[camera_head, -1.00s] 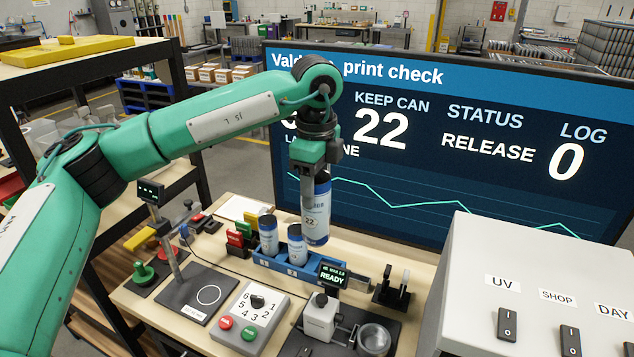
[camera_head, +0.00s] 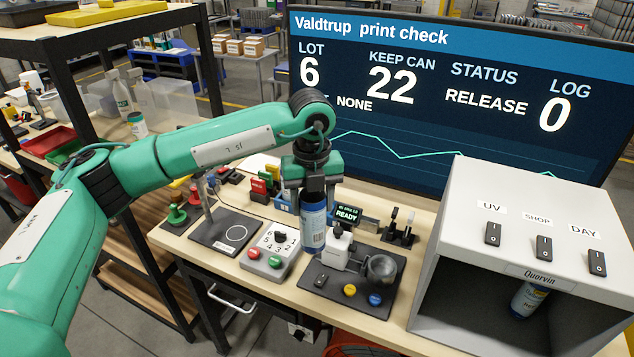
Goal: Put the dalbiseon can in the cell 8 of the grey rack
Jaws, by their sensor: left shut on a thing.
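My left gripper (camera_head: 313,190) points down and is shut on a blue and white can (camera_head: 313,232). The can hangs upright in front of the small white press-like device, above the workbench. Its brand name cannot be read, so I cannot tell whether it is the dalbiseon can. Another blue and white can (camera_head: 529,298) is tilted inside the grey Quorvin box at the right. I cannot make out a grey rack with numbered cells. My right gripper is not in view.
The monitor (camera_head: 440,120) stands behind the bench and reads KEEP CAN 22, RELEASE. The Quorvin box (camera_head: 570,220) fills the right side. A dial box (camera_head: 270,250), a black pad (camera_head: 225,232) and a blue rack (camera_head: 283,203), mostly hidden, surround the held can.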

